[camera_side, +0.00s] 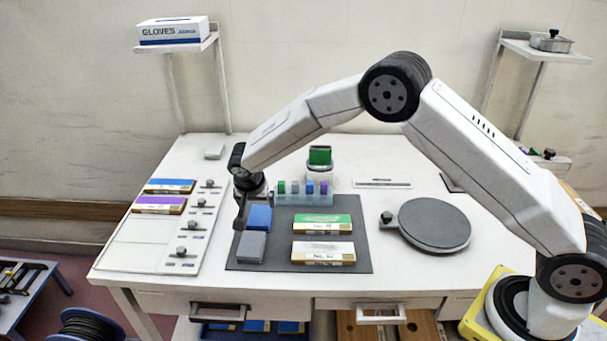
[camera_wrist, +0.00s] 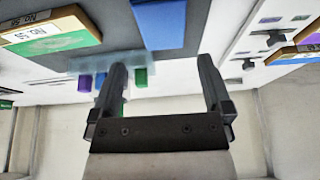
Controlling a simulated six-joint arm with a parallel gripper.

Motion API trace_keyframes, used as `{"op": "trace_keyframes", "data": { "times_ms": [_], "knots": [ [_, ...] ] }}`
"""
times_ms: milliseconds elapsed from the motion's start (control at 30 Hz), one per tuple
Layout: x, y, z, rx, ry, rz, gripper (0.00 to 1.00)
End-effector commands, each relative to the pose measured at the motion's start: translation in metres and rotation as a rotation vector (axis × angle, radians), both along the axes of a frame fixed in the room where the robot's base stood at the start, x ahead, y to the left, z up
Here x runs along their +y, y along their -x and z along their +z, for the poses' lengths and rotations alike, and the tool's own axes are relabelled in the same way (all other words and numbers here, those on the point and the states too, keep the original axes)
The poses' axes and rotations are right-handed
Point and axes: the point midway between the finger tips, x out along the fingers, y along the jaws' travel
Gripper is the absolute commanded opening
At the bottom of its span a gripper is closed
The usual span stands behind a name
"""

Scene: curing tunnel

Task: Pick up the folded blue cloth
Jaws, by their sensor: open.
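The folded blue cloth (camera_side: 259,217) lies on the dark grey mat (camera_side: 282,262), at its upper left, just behind a folded grey cloth (camera_side: 250,247). In the wrist view the blue cloth (camera_wrist: 160,22) shows at the top, beyond the fingertips. My gripper (camera_side: 240,219) is at the left side of the blue cloth and partly overlaps its edge in the side view. In the wrist view my gripper (camera_wrist: 161,68) has its two fingers wide apart with nothing between them. I cannot tell its exact height above the mat.
A clear rack (camera_side: 303,199) with several coloured blocks stands behind the cloth. Green-labelled (camera_side: 322,224) and white-labelled (camera_side: 323,252) boxes lie to its right. A panel with several knobs (camera_side: 181,252) is at the left. A round grey plate (camera_side: 434,224) stands at the right.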

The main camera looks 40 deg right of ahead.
Motion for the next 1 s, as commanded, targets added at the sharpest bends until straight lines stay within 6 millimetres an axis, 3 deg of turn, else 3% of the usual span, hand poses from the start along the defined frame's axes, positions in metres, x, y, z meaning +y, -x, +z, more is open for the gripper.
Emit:
{"op": "trace_keyframes", "data": {
  "times_ms": [1000],
  "knots": [
    [-0.012,-0.013,-0.041,0.003,0.0,-0.001,1.0]
  ]
}}
